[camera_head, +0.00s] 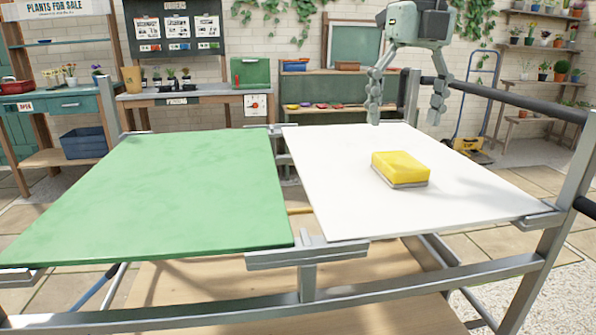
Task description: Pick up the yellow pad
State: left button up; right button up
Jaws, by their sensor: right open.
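The yellow pad (400,168) is a thick block with a grey underside. It lies flat on the white panel (335,190), right of that panel's middle. My right gripper (406,117) hangs in from the top of the view with its fingers pointing down and spread apart. It is open and empty, above the far part of the white panel, and appears higher than the pad and apart from it. My left gripper is not in view.
A green panel (165,190) lies left of the white one and is bare. A metal frame (310,285) surrounds both panels, with a dark rail (510,95) on the right. Workbenches and plant shelves stand farther back. The white panel around the pad is clear.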

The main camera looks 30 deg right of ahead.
aim_at(400, 160)
jog(key=shift+s+d+f, duration=0.1)
jog(key=shift+s+f, duration=0.15)
jog(key=shift+f, duration=0.1)
notch_tip(400, 160, down, 7)
jog(key=shift+w+f, duration=0.1)
jog(key=shift+w, duration=0.05)
jog(key=shift+c, duration=0.2)
jog(key=c, duration=1.2)
